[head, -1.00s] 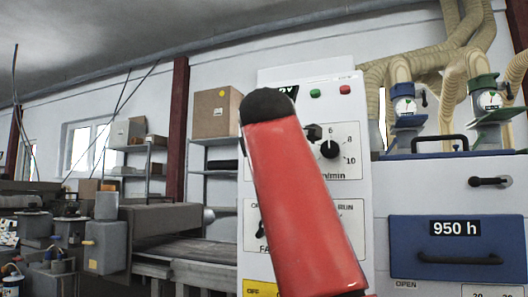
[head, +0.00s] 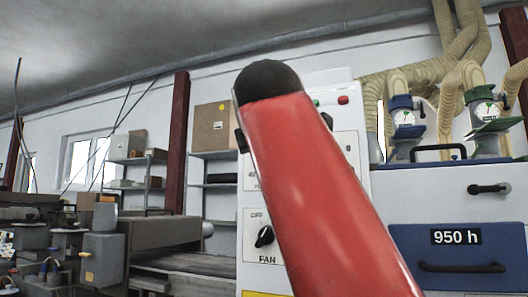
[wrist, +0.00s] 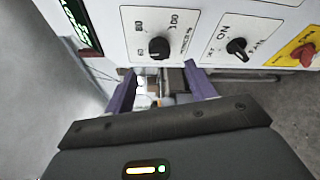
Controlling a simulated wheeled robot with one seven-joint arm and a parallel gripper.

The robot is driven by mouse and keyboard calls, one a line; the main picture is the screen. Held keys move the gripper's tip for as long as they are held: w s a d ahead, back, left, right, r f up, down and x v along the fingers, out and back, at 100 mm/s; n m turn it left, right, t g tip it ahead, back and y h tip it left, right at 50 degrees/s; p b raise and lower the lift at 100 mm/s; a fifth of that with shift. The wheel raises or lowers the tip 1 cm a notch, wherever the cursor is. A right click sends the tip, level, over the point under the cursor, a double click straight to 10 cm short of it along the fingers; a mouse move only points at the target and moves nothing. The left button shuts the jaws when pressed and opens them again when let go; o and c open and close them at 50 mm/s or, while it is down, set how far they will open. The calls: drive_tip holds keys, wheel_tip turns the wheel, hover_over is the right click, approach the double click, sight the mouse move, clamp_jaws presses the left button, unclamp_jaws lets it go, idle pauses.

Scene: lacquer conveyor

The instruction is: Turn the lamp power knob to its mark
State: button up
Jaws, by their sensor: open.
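The lamp power knob (wrist: 159,47) is a round black knob in the wrist view, on a white panel plate printed 60, 80 and 100. Its pointer and its mark are too small to make out. My gripper (wrist: 161,88) is open, with two purple fingers apart and nothing between them. The knob lies beyond the fingertips, roughly in line with the gap, and appears apart from them. In the head view my red arm link covers most of the white control panel (head: 252,215), and the lamp power knob and my fingers cannot be made out there.
The black fan knob (wrist: 236,46) sits beside the lamp knob; it also shows in the head view (head: 264,236). A red knob (wrist: 303,54) on a yellow plate is farther right. A dark display (wrist: 76,22) is at left. A blue drawer (head: 455,258) stands right of the panel.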

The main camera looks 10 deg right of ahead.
drive_tip(key=w+d+f+g+h+b, duration=0.25)
drive_tip(key=d+f+h, duration=0.3)
drive_tip(key=h, duration=0.65)
drive_tip(key=w+a+f+n+t, duration=0.2)
drive_tip(key=a+n+t, duration=0.5)
drive_tip(key=n, duration=0.3)
drive_tip(key=p+x, duration=0.2)
drive_tip(key=x, duration=0.5)
drive_tip(key=shift+w+r+t+p, duration=0.2)
drive_tip(key=shift+r+t+p, duration=0.15)
drive_tip(key=shift+p, duration=0.05)
drive_tip(key=shift+d, duration=0.1)
drive_tip(key=c, duration=1)
drive_tip(key=shift+o, duration=0.2)
